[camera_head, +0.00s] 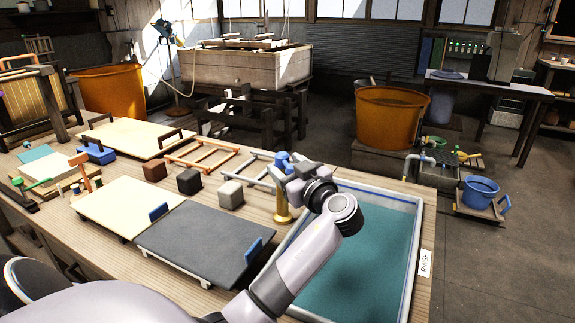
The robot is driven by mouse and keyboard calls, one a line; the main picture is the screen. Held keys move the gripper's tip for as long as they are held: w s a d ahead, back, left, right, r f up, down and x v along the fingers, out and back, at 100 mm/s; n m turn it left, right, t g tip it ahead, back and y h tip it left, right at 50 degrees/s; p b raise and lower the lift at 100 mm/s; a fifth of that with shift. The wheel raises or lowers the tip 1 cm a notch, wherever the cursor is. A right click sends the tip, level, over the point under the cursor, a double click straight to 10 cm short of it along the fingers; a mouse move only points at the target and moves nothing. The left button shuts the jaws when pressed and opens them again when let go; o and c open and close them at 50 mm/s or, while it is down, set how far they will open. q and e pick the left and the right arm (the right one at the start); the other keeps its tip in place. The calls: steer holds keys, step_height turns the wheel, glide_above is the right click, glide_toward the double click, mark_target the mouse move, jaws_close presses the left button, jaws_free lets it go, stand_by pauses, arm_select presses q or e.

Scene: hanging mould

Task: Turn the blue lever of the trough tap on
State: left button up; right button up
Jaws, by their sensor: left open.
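The trough tap (282,207) is a brass post at the left rim of the rinse trough (414,235). A blue part (281,158), which looks like its lever, shows at the top of the post. My left gripper (291,170) is at the top of the tap, close against the blue part, and counts as open. The wrist and fingers hide much of the tap's head, so I cannot tell whether the fingers touch the lever or how far it is turned. My right gripper is out of view.
Teal water fills the trough, with a RINSE label (425,262) on its right. A dark grey board (190,243), a pale board (128,207) and small blocks (230,194) lie left of the tap.

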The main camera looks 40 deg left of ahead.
arm_select(q)
steer(key=shift+a, duration=0.15)
jaws_close()
steer(key=shift+w, duration=0.1)
steer(key=shift+f, duration=0.1)
